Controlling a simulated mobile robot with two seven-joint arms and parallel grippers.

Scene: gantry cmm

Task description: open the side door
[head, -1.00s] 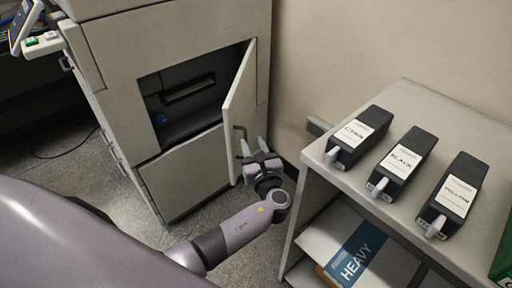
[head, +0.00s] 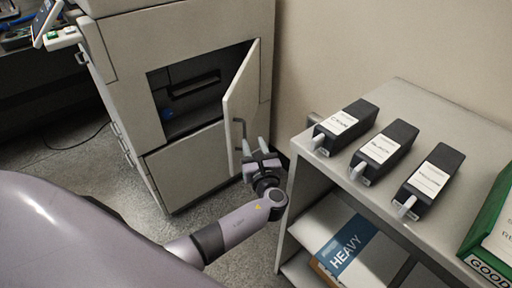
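The side door (head: 241,98) is a pale panel on the side of a big grey-beige machine (head: 185,37). It stands swung out to the right, with the dark compartment (head: 190,93) behind it exposed. My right gripper is not in view.
A shelf unit (head: 410,104) stands close right of my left arm, with three black cartridges (head: 347,124) on top. A green box (head: 492,235) is at its right edge. A wall is behind the door.

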